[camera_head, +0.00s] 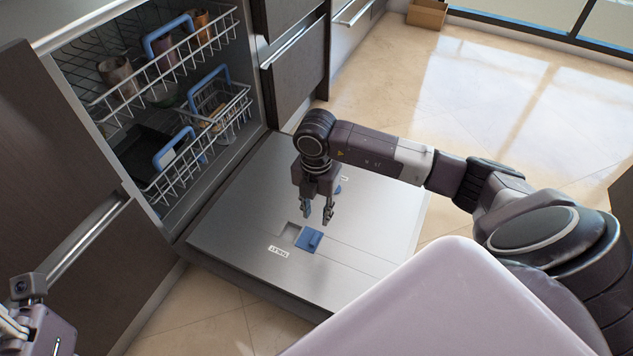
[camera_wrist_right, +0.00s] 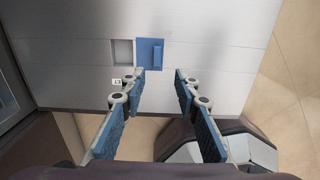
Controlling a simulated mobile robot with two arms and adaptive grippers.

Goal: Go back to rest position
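My right gripper (camera_head: 317,214) is above the open dishwasher door (camera_head: 235,225), fingers pointing down. It is open and empty in the right wrist view (camera_wrist_right: 158,92), with a clear gap between the fingers. A blue sliding lid (camera_head: 310,240) sits on the door beside a small open recess (camera_head: 291,233); both also show in the right wrist view, the lid (camera_wrist_right: 150,53) and the recess (camera_wrist_right: 122,52). The fingers are apart from the lid. My left arm (camera_head: 35,318) shows only in part at the lower left; its fingers are out of view.
The dishwasher's upper rack (camera_head: 165,65) and lower rack (camera_head: 190,160) hold cups and other dishes. Dark cabinets flank it. A cardboard box (camera_head: 427,14) stands far back on the floor. The tiled floor (camera_head: 500,90) to the right is clear.

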